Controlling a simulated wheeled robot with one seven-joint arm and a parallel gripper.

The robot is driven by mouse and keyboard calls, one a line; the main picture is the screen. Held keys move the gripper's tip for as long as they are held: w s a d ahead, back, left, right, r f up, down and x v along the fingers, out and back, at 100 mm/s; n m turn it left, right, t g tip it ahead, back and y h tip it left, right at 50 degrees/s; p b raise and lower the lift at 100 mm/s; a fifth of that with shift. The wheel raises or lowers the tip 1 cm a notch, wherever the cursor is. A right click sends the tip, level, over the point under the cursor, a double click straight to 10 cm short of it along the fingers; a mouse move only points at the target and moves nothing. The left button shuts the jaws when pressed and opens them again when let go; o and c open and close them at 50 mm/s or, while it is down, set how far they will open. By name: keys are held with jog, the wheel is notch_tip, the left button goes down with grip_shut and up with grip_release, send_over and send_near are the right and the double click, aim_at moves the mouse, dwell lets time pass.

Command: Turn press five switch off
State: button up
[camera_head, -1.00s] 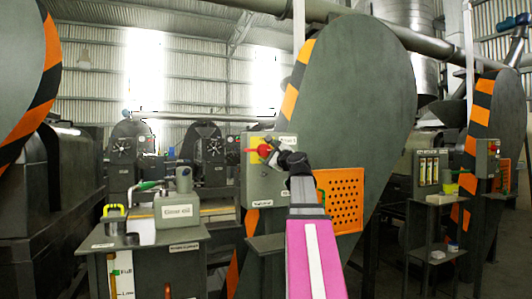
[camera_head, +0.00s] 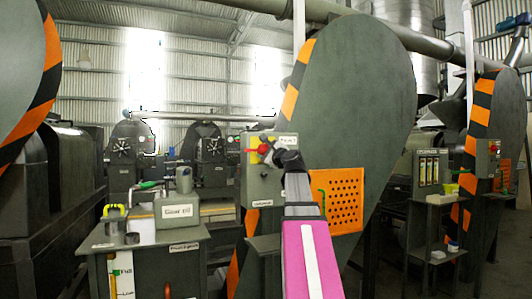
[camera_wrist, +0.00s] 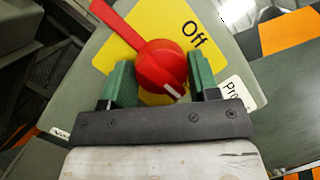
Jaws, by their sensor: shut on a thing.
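The press switch (camera_wrist: 160,68) is a round red knob with a long red handle, on a yellow plate (camera_wrist: 181,20) marked "Off". In the wrist view the handle points to the upper left, and a short white mark on the knob sits at its lower right. My gripper (camera_wrist: 162,82) has its green fingers on either side of the knob, shut on it. In the head view the switch (camera_head: 252,150) is on a grey control box (camera_head: 262,186) left of the large grey guard; my gripper (camera_head: 270,150) is in front and hides part of the box face.
An orange perforated panel (camera_head: 342,203) is right of the box, on the tall grey guard (camera_head: 362,95). Another press with a control box (camera_head: 488,155) is at the right.

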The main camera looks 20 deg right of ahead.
jog(key=shift+n, duration=0.3)
jog(key=n+g, duration=0.1)
jog(key=n, duration=0.3)
jog(key=shift+d+y, duration=0.1)
jog(key=shift+y, duration=0.3)
jog(key=n+g, duration=0.1)
jog(key=n, duration=0.4)
jog(key=n+g, duration=0.1)
jog(key=n, duration=0.3)
jog(key=shift+r, duration=0.1)
jog(key=n+g+h, duration=0.1)
jog(key=n, duration=0.3)
jog(key=shift+h, duration=0.3)
jog(key=o, duration=0.9)
